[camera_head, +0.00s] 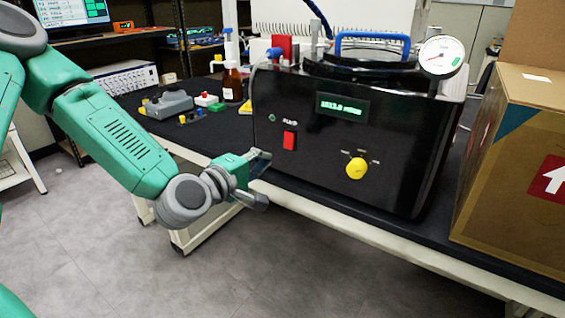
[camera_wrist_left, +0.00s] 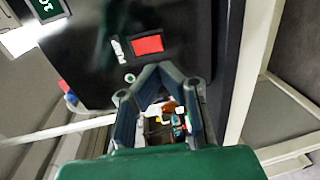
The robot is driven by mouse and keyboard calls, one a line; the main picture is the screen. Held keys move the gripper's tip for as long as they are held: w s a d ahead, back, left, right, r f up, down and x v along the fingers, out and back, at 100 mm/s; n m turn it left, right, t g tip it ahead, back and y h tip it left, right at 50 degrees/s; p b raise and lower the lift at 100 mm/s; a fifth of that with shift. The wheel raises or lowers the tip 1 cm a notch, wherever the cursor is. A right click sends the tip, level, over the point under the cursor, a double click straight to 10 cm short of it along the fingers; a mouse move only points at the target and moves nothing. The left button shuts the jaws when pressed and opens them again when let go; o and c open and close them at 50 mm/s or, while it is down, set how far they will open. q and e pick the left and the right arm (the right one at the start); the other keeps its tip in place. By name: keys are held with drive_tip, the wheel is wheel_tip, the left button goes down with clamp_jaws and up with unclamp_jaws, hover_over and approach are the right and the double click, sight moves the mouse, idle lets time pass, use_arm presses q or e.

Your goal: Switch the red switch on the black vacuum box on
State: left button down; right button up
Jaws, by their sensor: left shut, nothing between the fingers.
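The black vacuum box (camera_head: 330,160) stands on the dark-topped bench in the head view. Its red switch (camera_head: 290,140) is on the left part of the front face. A yellow knob (camera_head: 357,168) and a lit display (camera_head: 342,107) are to its right. My left gripper (camera_head: 262,158) is shut and empty, low and left of the switch, apart from it. In the left wrist view the red switch (camera_wrist_left: 147,44) lies just beyond the closed fingertips (camera_wrist_left: 160,70). My right gripper is in neither view.
A cardboard box (camera_head: 510,170) stands right of the vacuum box. A gauge (camera_head: 441,56) and blue handle (camera_head: 372,40) top the box. Space before the box's front is clear.

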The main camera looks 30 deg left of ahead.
sight(287, 147)
use_arm(q)
drive_tip(key=w, duration=0.5)
drive_tip(key=w+b, duration=0.1)
drive_tip(key=w, duration=0.1)
drive_tip(key=shift+w+d+f, duration=0.15)
drive_tip(key=shift+w+f, duration=0.05)
drive_tip(key=shift+f, duration=0.15)
drive_tip(key=shift+w+f+b, duration=0.1)
drive_tip(key=shift+f+b, duration=0.05)
drive_tip(key=shift+b, duration=0.45)
